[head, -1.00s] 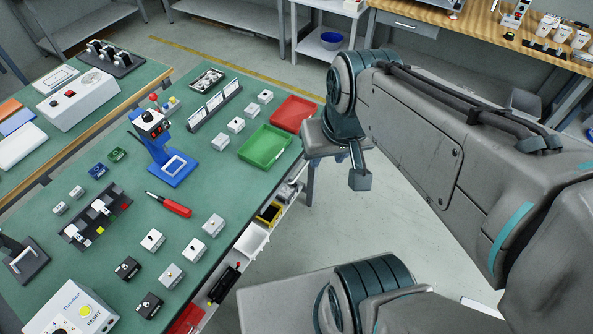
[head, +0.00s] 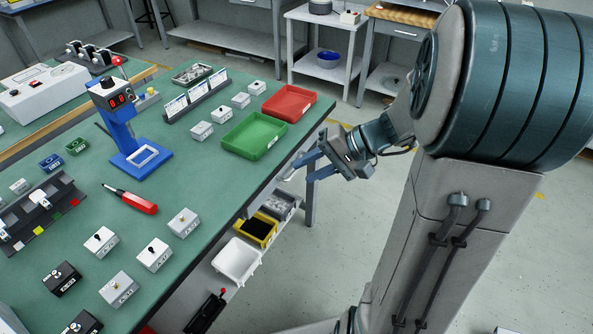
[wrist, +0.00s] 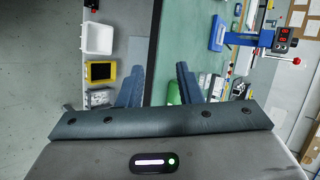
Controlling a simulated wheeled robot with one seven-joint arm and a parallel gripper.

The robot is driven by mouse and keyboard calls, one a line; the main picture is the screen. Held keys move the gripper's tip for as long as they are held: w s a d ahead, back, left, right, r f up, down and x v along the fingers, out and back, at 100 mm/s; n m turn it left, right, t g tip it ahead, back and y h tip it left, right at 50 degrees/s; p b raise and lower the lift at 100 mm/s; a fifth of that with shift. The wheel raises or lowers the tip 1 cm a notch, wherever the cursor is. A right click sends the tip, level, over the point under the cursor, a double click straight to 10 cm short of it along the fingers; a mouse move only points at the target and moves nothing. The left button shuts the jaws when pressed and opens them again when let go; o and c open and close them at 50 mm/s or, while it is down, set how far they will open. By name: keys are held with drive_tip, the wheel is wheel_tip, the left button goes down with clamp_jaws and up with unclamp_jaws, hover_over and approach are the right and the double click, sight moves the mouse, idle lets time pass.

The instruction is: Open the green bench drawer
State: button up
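The green-topped bench (head: 225,185) stands at left and centre in the head view, and its top also shows in the wrist view (wrist: 185,45). I cannot make out a handle, and no opened drawer shows. My gripper (head: 302,170) is at the bench's front edge near its right corner, pointing toward it. In the wrist view my gripper (wrist: 159,68) has its two blue fingers apart, with the bench edge showing between them and nothing held. Contact with the bench cannot be told.
Under the bench, a shelf holds a white bin (head: 237,260), a yellow-rimmed bin (head: 257,230) and a grey bin. Green (head: 254,136) and red (head: 289,103) trays lie on top near the edge. Open floor (head: 365,235) lies right of the bench.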

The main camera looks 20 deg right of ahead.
drive_tip(key=w+d+f+m+t+y+b, duration=0.1)
drive_tip(key=w+d+f+m+t+b, duration=0.1)
drive_tip(key=w+d+f+t+b, duration=0.35)
drive_tip(key=w+d+f+m+t+b, duration=0.25)
drive_tip(key=d+f+b, duration=0.45)
drive_tip(key=f, duration=0.4)
drive_tip(key=b+x, duration=0.2)
drive_tip(key=x, duration=1.2)
drive_tip(key=shift+r, duration=0.15)
clamp_jaws()
